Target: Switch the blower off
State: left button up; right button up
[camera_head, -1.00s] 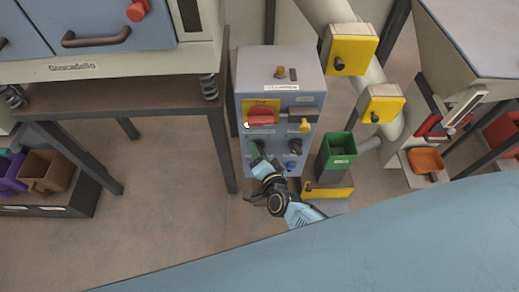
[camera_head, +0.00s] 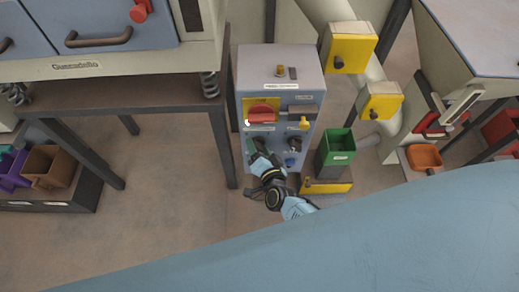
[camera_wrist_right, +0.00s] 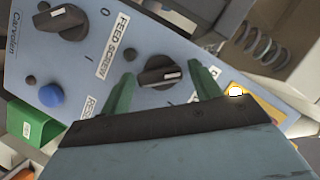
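A grey-blue control cabinet (camera_head: 279,75) stands in the middle of the head view. My right gripper (camera_head: 256,151) is at the left black rotary knob, on the cabinet's front below the red switch (camera_head: 263,115). In the wrist view its green fingers (camera_wrist_right: 160,85) are open, one on each side of the black knob (camera_wrist_right: 160,72), with gaps showing. No label for this knob is readable. A "FEED SCREW" label (camera_wrist_right: 113,45) lies between it and a second black knob (camera_wrist_right: 62,22). My left gripper is not in view.
A blue button (camera_wrist_right: 50,95) is near the second knob. A green bin (camera_head: 338,147) stands right of the cabinet, a table leg (camera_head: 223,150) left.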

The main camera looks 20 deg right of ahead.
jog(key=shift+o, duration=0.3)
jog(key=shift+s, duration=0.1)
jog(key=shift+s+r, duration=0.1)
jog(key=shift+s, duration=0.15)
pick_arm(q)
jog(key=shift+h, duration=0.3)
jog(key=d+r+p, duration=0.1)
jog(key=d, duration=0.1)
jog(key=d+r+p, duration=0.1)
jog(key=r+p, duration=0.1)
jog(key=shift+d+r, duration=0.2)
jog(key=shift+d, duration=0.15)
pick_arm(e)
jog(key=v, duration=1.2)
jog(key=shift+s, duration=0.35)
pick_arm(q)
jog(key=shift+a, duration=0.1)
pick_arm(e)
jog(key=shift+r, duration=0.15)
